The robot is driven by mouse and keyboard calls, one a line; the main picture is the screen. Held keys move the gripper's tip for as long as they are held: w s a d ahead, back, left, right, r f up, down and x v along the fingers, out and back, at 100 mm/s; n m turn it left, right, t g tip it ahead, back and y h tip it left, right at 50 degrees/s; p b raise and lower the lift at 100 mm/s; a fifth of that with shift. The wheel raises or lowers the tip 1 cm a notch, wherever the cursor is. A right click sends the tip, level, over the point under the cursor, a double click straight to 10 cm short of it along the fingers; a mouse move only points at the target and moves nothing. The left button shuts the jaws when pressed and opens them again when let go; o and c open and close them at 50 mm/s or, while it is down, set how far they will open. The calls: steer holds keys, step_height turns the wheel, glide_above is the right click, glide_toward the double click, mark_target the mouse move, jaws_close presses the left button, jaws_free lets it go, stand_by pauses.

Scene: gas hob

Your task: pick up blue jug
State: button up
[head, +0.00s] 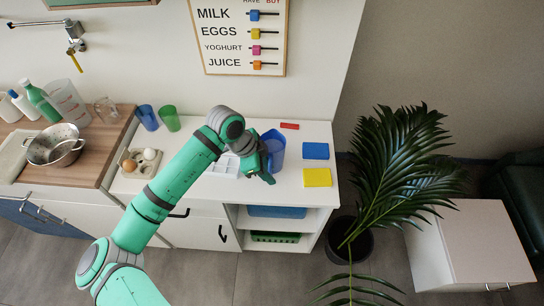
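The blue jug (277,146) stands on the white counter, just right of the end of my arm. My arm reaches over the counter from the lower left. My gripper (268,175) points down at the jug's near left side, and its dark fingers overlap the jug in the head view. I cannot tell whether the fingers touch the jug or are open or shut. Part of the jug's left side is hidden behind my gripper and wrist.
A blue cup (147,118) and a green cup (169,119) stand at the back left. An egg tray (128,170) is at the front left. A blue pad (316,151), a yellow pad (317,178) and a red item (289,126) lie right. A plant (385,175) stands beyond the counter.

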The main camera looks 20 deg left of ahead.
jaws_close()
stand_by(0.8)
steer(key=shift+a, duration=0.1)
stand_by(0.4)
